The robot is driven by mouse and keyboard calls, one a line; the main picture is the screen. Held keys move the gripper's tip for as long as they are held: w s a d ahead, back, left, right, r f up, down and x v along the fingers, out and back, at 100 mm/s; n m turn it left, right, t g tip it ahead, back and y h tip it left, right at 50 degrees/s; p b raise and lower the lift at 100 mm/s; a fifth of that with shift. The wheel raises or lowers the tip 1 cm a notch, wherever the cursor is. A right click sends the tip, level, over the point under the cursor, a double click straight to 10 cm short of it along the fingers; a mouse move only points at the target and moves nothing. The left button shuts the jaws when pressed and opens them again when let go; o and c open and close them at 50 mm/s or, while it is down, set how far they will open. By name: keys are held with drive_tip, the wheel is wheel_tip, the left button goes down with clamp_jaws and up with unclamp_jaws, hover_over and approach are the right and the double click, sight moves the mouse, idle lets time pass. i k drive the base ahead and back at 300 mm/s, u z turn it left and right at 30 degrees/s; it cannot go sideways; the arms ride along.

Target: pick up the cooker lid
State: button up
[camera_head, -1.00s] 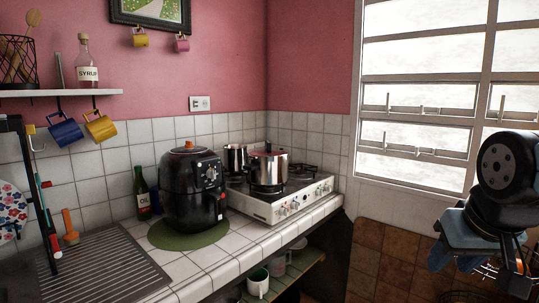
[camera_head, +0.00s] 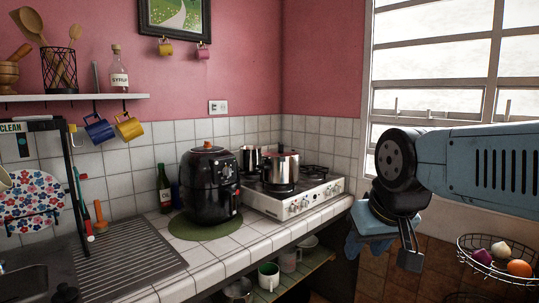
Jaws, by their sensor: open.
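A silver pot with a lid (camera_head: 284,157) stands on the front of the stove (camera_head: 298,203). A black countertop appliance (camera_head: 210,188) stands to its left on a green mat, with a small orange-brown piece on top. A partly visible metal piece (camera_head: 238,289) lies on the open shelf (camera_head: 306,270) under the counter; I cannot tell which of these bears the cooker lid. My gripper (camera_head: 384,252) hangs at the right, open, pointing down, in front of the counter's right end. It is apart from all of these and seems empty.
A white mug (camera_head: 268,277) and other vessels stand on the low shelf. A wire fruit basket (camera_head: 495,262) is at the right. A ribbed drainer (camera_head: 130,262), dish rack and sink fill the left. The tiled counter (camera_head: 212,250) is clear in front of the appliance.

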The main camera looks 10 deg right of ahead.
sight(281, 153)
drive_tip(key=u, duration=0.1)
drive_tip(key=i, duration=1)
drive_tip(key=z, duration=0.1)
